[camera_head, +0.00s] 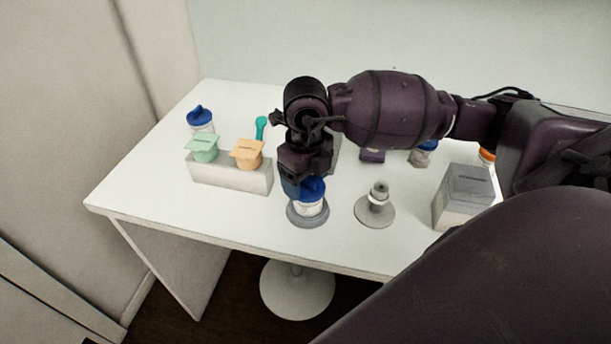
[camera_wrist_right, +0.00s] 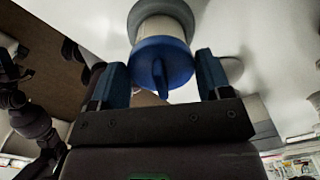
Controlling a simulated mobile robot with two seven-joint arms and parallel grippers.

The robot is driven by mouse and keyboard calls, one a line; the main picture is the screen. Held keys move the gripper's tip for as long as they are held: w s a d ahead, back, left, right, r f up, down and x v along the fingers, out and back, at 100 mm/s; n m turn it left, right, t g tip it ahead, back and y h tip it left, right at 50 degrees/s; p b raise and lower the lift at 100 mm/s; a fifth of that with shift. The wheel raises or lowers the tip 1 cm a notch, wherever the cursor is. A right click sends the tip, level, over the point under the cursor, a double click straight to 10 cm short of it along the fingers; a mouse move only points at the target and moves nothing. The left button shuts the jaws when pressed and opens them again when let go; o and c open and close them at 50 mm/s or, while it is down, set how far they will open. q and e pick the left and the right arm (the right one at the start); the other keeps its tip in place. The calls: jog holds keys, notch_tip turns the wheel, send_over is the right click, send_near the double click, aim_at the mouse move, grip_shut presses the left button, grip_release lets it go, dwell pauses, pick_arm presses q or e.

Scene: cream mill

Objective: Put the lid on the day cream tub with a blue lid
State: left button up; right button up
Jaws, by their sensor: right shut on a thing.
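A white tub (camera_head: 309,208) with a printed label stands upright on a round grey base (camera_head: 293,220) near the table's front edge. A blue lid (camera_head: 313,187) with a raised fin covers its top and looks level; I cannot tell if it is fully seated. My right gripper (camera_head: 303,187) points down over the tub and is shut on the blue lid. In the right wrist view the lid (camera_wrist_right: 162,62) lies between the blue fingertips (camera_wrist_right: 160,75), with the tub (camera_wrist_right: 160,27) beyond it.
A blue-lidded tub (camera_head: 201,125) stands back left; another (camera_head: 425,150) stands right of my arm. A pale stand (camera_head: 230,177) holds green (camera_head: 203,150) and orange (camera_head: 247,154) pieces. A round grey stand (camera_head: 376,209) and grey box (camera_head: 463,197) are on the right. The front left table is clear.

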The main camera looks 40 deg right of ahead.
pick_arm(q)
jog(key=shift+w, duration=0.15)
jog(key=shift+w, duration=0.15)
pick_arm(e)
jog(key=o, duration=1)
jog(key=shift+c, duration=0.2)
pick_arm(q)
jog(key=shift+r, duration=0.15)
pick_arm(e)
jog(key=shift+r, duration=0.1)
jog(key=shift+r+p, duration=0.75)
jog(key=shift+r, duration=0.4)
jog(key=shift+r+p, duration=1.2)
jog(key=shift+r, duration=1.05)
pick_arm(q)
jog(key=r, duration=0.2)
jog(key=w+r, duration=0.1)
jog(key=r, duration=0.2)
jog(key=shift+s+f, duration=0.15)
